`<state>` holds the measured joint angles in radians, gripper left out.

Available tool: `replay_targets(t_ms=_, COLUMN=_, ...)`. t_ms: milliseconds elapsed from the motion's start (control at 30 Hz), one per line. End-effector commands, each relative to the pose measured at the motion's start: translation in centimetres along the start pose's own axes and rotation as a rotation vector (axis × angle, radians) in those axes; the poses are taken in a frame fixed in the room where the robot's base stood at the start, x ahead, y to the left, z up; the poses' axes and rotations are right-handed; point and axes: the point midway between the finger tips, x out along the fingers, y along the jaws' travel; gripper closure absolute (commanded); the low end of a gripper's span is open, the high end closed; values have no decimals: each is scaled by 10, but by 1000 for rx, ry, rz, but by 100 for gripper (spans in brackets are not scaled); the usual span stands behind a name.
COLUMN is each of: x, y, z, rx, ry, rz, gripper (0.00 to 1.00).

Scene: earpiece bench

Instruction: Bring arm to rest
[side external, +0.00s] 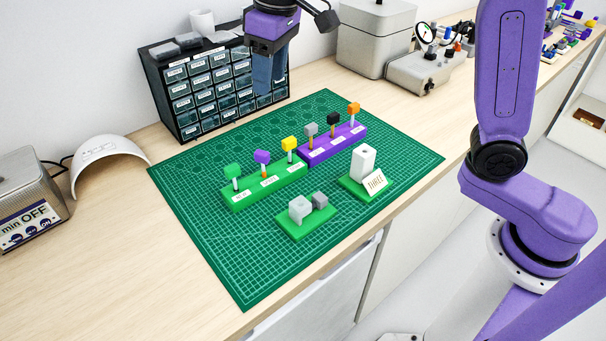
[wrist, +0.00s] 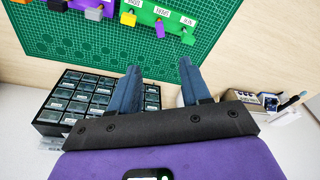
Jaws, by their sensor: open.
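My gripper (side external: 268,80) hangs in the air in front of the drawer cabinet, beyond the back edge of the green mat. In the wrist view its two blue fingers (wrist: 157,88) stand apart with nothing between them. In the side view the fingers overlap, so the gap does not show there. My gripper touches nothing that I can see. The rest of my arm is purple and stands at the right of the side view.
The drawer cabinet (side external: 212,84) stands close behind my gripper. On the mat (side external: 215,250) are a green rack (side external: 265,187) and a purple rack (side external: 333,146) with coloured-topped pieces, plus two small green stands (side external: 305,227). A white curved shell (side external: 108,160) lies at left.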

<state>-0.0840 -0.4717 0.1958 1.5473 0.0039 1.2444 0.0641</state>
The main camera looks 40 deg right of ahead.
Motion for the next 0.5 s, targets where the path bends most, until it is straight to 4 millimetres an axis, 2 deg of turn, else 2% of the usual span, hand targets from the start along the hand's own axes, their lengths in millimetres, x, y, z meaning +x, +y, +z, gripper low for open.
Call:
replay_targets(t_ms=133, x=2, y=-2, z=7, rx=-16, ry=-5, rz=-2, gripper=53)
replay_targets(t_ms=233, x=4, y=-5, z=23, rx=-50, ry=-11, rz=-6, gripper=53)
replay_targets(t_ms=500, x=16, y=-14, z=93, rx=-188, ry=-41, rz=-20, gripper=53)
